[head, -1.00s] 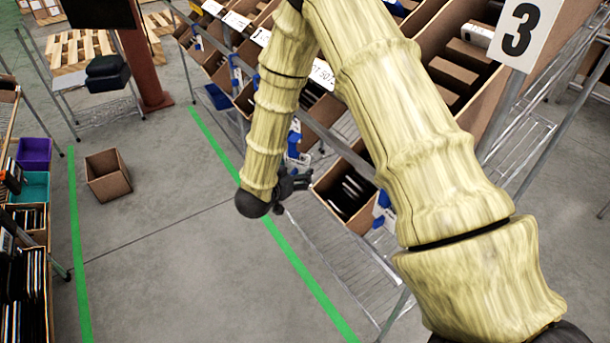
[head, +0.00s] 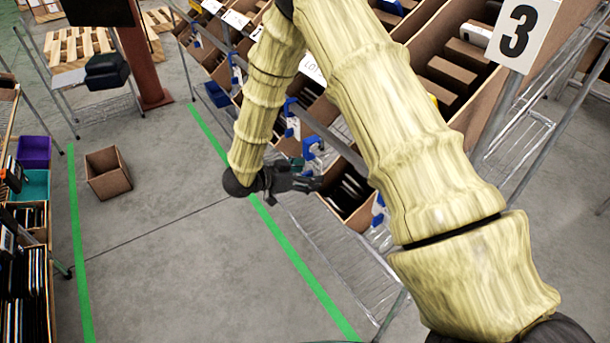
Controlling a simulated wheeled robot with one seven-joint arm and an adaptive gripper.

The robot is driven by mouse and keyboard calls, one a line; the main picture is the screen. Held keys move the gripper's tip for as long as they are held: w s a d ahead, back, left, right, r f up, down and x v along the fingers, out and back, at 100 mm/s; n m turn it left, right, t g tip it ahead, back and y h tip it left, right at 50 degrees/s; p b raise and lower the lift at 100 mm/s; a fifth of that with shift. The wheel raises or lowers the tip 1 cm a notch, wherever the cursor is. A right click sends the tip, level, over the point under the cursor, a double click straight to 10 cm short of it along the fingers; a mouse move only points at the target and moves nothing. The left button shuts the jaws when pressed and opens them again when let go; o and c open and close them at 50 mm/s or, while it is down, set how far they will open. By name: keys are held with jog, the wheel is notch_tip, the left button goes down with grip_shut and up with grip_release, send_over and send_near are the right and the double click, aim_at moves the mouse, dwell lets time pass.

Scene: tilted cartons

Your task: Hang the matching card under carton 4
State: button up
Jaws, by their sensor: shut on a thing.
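My gripper (head: 312,184) is at the end of my covered arm, in front of the lower edge of the rack. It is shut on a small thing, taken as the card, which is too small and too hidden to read. A blue clip (head: 312,146) on the rack is just above and behind the fingers. Another blue clip (head: 291,106) with something pale under it is further up the row. A row of tilted cartons (head: 424,84) fills the rack, with white labels (head: 313,69) along the front. My arm covers much of the row, and I cannot tell which carton is number 4.
A sign with a 3 (head: 518,36) stands at the upper right. A lower carton with dark items (head: 345,190) is right of my gripper. An empty box (head: 107,174) lies on the floor left of the green line (head: 290,252).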

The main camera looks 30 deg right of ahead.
jog(key=shift+d+r+b+x, duration=0.1)
jog(key=shift+r+b+x, duration=0.2)
jog(key=shift+x, duration=1.05)
jog(key=shift+d+r+b+x, duration=0.15)
jog(key=shift+b+x, duration=0.25)
jog(key=shift+x, duration=0.95)
jog(key=shift+d+r+b+x, duration=0.1)
jog(key=shift+r+b+x, duration=0.25)
jog(key=shift+x, duration=1)
jog(key=shift+f, duration=0.1)
jog(key=o, duration=1.1)
jog(key=shift+c, duration=0.2)
jog(key=shift+a, duration=0.1)
